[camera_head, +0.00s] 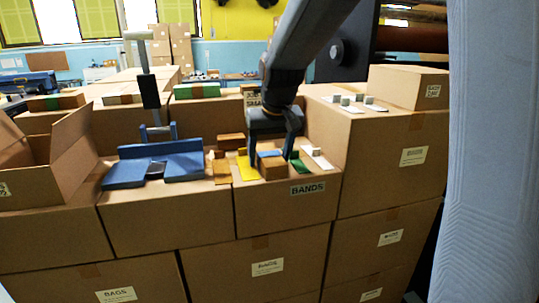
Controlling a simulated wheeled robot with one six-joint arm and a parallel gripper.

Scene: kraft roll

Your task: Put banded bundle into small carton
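My gripper (271,157) points down over the box labelled BANDS, its two fingers spread apart. A small brown block with a blue patch on top (273,168) sits low between or just in front of the fingertips; it may be the banded bundle. I see no clear grip on it, and the fingers partly hide what lies behind. An open carton (62,165) with raised flaps stands at the far left; its inside is hidden. I cannot tell for sure whether it is the small carton.
Yellow (245,168) and green (297,161) pieces lie close beside the fingers. A blue fixture with an upright lever (158,165) stands between the open carton and my gripper. A taller box stack with a closed carton (409,87) rises at the right.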

